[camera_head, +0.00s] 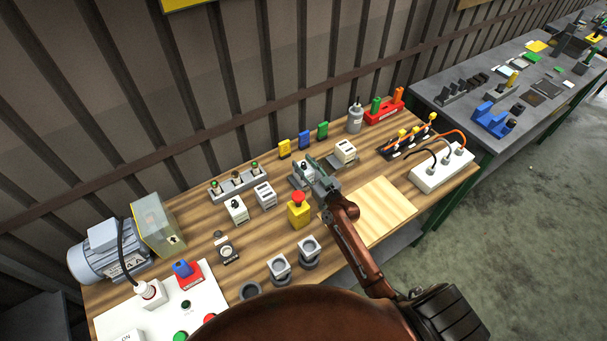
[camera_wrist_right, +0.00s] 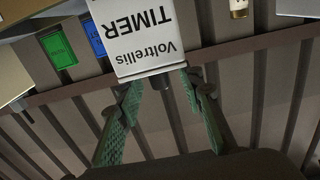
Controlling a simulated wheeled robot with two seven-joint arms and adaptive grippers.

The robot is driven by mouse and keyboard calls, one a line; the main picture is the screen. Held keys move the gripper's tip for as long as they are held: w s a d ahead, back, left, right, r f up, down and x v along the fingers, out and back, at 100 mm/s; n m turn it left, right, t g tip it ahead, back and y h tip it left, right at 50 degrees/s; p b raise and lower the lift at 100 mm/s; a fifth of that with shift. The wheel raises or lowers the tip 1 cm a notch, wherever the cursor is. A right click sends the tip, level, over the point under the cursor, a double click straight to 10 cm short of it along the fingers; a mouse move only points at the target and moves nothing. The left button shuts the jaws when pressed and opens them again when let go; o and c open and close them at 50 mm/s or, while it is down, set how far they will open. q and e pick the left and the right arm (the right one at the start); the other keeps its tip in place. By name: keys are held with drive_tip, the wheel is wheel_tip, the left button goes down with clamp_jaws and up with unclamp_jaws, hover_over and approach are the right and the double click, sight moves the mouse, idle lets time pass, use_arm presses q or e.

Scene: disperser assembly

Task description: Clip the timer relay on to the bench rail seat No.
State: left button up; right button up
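The timer relay (camera_wrist_right: 145,30) is a white block that reads "Voltrellis TIMER" upside down in the right wrist view. My right gripper (camera_wrist_right: 160,78) has its green fingers closed in on the block's near end. In the head view my right gripper (camera_head: 315,168) is over the rear middle of the bench, with the white relay (camera_head: 307,167) at its fingers. A grey rail seat (camera_head: 296,183) shows partly beneath it. The gripper hides much of the seat, so I cannot tell whether the relay touches it. My left gripper is not in view.
A white block (camera_head: 345,150) stands on a seat to the right. A yellow box with a red button (camera_head: 299,212) stands just in front. Yellow, blue and green parts (camera_head: 305,139) stand behind. A pale wooden board (camera_head: 385,210) at right is bare.

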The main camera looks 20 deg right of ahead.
drive_tip(key=shift+w, duration=0.1)
clamp_jaws()
idle(0.4)
idle(0.5)
